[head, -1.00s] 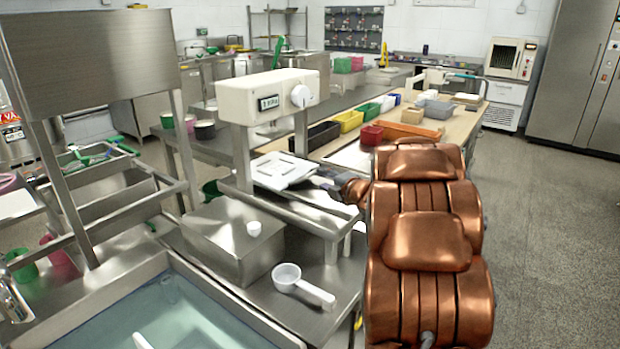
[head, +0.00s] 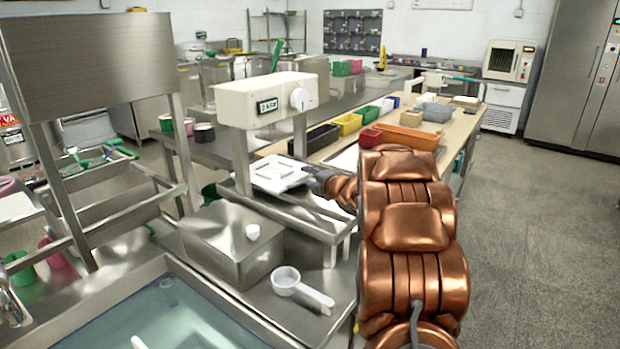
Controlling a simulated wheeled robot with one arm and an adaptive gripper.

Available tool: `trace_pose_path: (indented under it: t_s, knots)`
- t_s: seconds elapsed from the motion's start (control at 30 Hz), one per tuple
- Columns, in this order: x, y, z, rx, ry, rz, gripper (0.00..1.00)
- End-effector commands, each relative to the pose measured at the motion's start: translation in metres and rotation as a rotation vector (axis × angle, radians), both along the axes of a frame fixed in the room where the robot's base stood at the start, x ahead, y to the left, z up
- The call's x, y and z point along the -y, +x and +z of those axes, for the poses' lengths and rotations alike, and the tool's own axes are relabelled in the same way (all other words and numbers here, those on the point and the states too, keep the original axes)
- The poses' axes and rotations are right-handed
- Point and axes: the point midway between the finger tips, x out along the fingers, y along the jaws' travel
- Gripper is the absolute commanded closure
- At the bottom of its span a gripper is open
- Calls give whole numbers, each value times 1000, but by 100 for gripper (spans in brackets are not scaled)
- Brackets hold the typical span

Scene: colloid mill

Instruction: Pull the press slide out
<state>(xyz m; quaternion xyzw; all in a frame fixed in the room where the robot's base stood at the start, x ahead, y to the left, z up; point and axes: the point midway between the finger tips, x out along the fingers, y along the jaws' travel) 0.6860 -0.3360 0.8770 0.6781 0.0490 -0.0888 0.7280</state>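The press is a cream-coloured head (head: 235,103) with a small display and a round knob, standing on steel posts above a steel shelf. The press slide (head: 278,174) is a flat white plate lying beneath the head, with its right end showing in front of the right post. My gripper (head: 313,177) is at the right end of the slide, at or touching its handle end. The fingers are small and dark and partly hidden by my copper arm, so I cannot tell whether they are closed on the handle.
A steel box (head: 228,245) with a white cap and a white scoop (head: 298,290) sit on the lower counter, left of my arm. A water-filled sink (head: 190,315) is in front. Coloured bins (head: 348,123) stand on the table behind. The floor at right is clear.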

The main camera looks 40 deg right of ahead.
Motion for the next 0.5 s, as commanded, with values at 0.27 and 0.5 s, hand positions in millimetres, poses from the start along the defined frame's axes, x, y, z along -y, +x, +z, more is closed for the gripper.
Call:
trace_pose_path:
  t_s: [0.27,0.5]
  knots:
    - [0,0,0,0,0,0,87]
    - [0,0,0,0,0,0,100]
